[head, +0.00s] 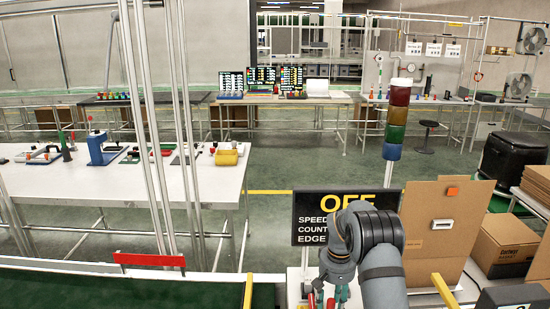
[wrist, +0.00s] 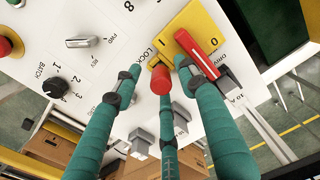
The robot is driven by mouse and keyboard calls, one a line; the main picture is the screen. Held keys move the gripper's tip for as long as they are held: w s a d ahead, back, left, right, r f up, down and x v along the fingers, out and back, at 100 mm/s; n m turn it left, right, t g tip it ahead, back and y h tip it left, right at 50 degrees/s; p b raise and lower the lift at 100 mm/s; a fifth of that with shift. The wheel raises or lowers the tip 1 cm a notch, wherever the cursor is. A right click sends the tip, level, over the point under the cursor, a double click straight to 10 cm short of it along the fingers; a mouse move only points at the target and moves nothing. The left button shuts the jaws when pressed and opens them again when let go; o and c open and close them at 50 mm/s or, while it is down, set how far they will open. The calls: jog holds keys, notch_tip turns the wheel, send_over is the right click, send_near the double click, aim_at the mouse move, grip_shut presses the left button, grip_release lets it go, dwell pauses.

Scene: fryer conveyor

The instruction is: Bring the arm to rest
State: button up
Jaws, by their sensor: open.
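My gripper (head: 338,280) hangs over a white control panel at the bottom of the head view, with my grey arm curving down to it. In the wrist view my gripper (wrist: 155,78) shows teal fingers spread open over the panel (wrist: 105,22). A red cylinder (wrist: 160,81) sits between the fingers; I cannot tell whether they touch it. A red handle (wrist: 198,54) on a yellow plate (wrist: 182,35) lies close to the right fingertip. Nothing shows as held.
The panel also has a grey selector knob (wrist: 85,42) and a black batch knob (wrist: 54,88). A black sign reading OFF (head: 318,216), a signal tower (head: 396,120) and a cardboard sheet (head: 440,232) stand close to my arm. A white worktable (head: 90,185) is at left.

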notch_tip(320, 180, up, 8)
jog(key=p, duration=0.4)
jog(key=shift+f+p, duration=0.25)
jog(key=shift+p, duration=0.15)
jog(key=shift+w+f, duration=0.1)
jog(key=shift+w, duration=0.05)
